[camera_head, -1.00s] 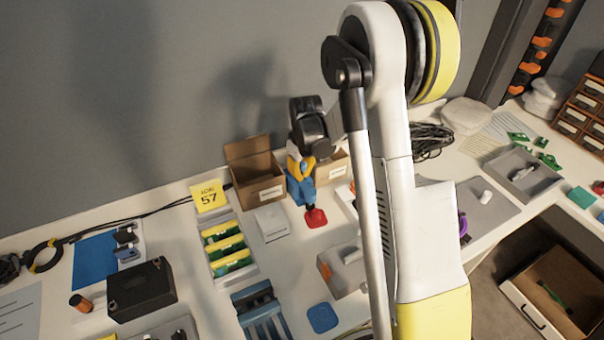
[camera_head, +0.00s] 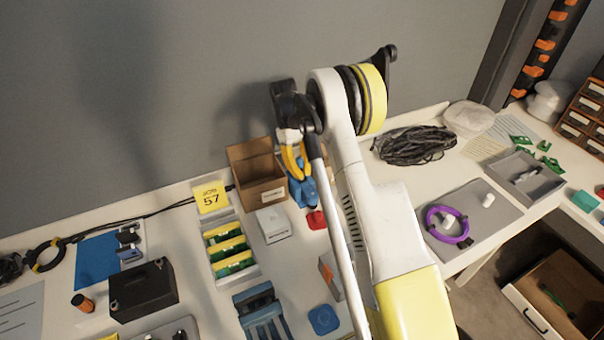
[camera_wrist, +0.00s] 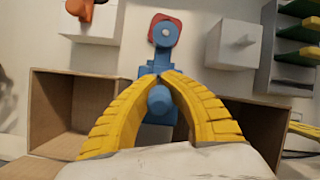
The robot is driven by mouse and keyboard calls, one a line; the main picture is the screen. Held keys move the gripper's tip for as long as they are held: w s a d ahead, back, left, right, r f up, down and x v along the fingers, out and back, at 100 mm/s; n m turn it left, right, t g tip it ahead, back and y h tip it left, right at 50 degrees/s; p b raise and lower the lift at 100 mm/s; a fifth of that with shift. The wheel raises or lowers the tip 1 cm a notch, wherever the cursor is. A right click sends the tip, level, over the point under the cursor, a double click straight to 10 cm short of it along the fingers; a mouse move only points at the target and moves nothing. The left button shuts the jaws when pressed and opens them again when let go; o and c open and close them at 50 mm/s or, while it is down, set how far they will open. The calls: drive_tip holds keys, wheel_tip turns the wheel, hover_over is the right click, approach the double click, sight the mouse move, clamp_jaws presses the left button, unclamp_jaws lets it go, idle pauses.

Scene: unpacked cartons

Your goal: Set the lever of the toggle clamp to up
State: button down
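The toggle clamp appears to be the blue fixture (camera_head: 304,193) with a red square pad (camera_head: 316,220), in front of the open cardboard box. In the wrist view its blue body (camera_wrist: 153,67) shows past my fingertips. A blue arm with a round grey spot (camera_wrist: 165,31) reaches over the red pad, and a rounded blue knob (camera_wrist: 160,100) shows between my fingers. My gripper (camera_wrist: 164,75) has curved yellow fingers whose tips come together at the clamp. Whether they grip the knob is unclear. In the head view my gripper (camera_head: 294,160) is partly hidden by my arm.
An open cardboard box (camera_head: 258,178) stands left of the clamp. A white block (camera_head: 272,225) and a tray of yellow-green pieces (camera_head: 231,250) lie nearby. A black cable coil (camera_head: 413,146) and a grey mat with a purple ring (camera_head: 447,224) are to the right. The wall is behind.

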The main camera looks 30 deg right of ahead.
sight(302, 164)
idle(0.3)
drive_tip(key=c, duration=1.5)
unclamp_jaws()
drive_tip(key=shift+c, duration=0.2)
wheel_tip(302, 164, up, 10)
